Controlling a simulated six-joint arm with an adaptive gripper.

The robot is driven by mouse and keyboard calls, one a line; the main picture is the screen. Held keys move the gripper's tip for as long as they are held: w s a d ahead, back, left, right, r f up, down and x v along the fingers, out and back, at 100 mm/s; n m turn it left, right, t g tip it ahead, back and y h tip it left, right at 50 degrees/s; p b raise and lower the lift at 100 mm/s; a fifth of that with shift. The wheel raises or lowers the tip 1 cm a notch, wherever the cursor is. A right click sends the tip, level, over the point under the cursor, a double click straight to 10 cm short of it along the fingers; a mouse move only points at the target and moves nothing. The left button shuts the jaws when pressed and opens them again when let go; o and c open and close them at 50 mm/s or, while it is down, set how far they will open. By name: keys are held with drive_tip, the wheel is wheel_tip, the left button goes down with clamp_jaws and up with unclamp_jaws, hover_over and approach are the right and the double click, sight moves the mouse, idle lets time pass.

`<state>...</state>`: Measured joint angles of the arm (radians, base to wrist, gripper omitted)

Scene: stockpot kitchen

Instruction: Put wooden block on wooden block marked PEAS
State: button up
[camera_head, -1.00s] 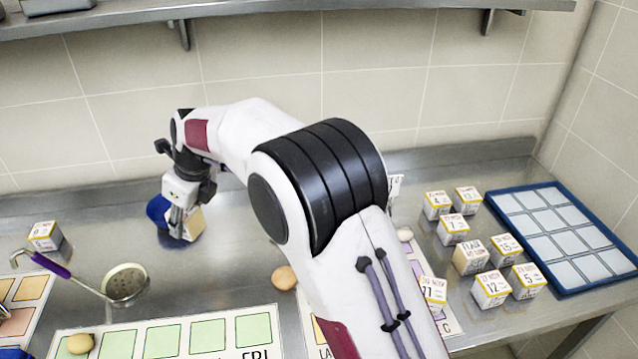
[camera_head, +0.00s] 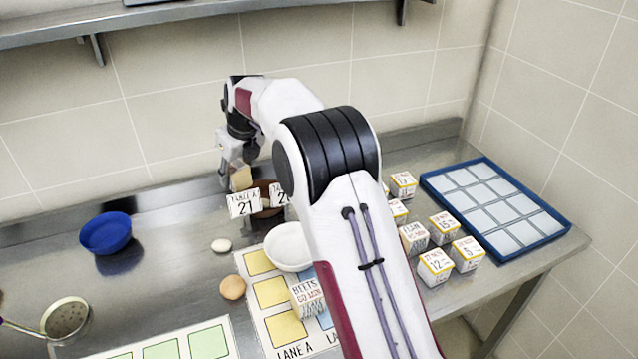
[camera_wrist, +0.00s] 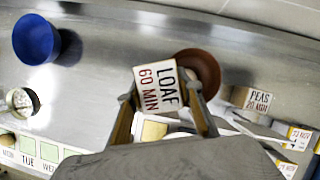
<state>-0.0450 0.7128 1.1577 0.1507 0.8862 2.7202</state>
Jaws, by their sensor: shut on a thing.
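My gripper (camera_wrist: 168,108) is shut on a wooden block (camera_wrist: 160,88) whose face reads LOAF 60 MIN. In the head view my gripper (camera_head: 238,165) holds this block (camera_head: 241,179) near the back wall, above the counter. The wooden block marked PEAS (camera_wrist: 258,99) stands on the counter to the right in the wrist view, apart from my gripper.
A brown bowl (camera_wrist: 203,68) lies between the held block and the PEAS block. A white bowl (camera_head: 290,262) sits nearer. Several marked blocks (camera_head: 436,265) and a blue-rimmed tray (camera_head: 563,231) are right; a blue bowl (camera_head: 106,234) is left.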

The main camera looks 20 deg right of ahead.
drive_tip(key=d+m, duration=0.1)
drive_tip(key=d, duration=0.6)
drive_tip(key=d+m+h, duration=0.1)
drive_tip(key=d+m, duration=0.1)
drive_tip(key=d, duration=0.6)
drive_tip(key=d+f+m, duration=0.1)
drive_tip(key=d, duration=0.6)
drive_tip(key=shift+d+m+h, duration=0.2)
drive_tip(key=shift+m+h, duration=0.1)
drive_tip(key=shift+f, duration=2.5)
drive_tip(key=shift+f, duration=0.1)
drive_tip(key=o, duration=1.3)
drive_tip(key=shift+c, duration=0.2)
drive_tip(key=v, duration=1.2)
drive_tip(key=shift+a, duration=0.1)
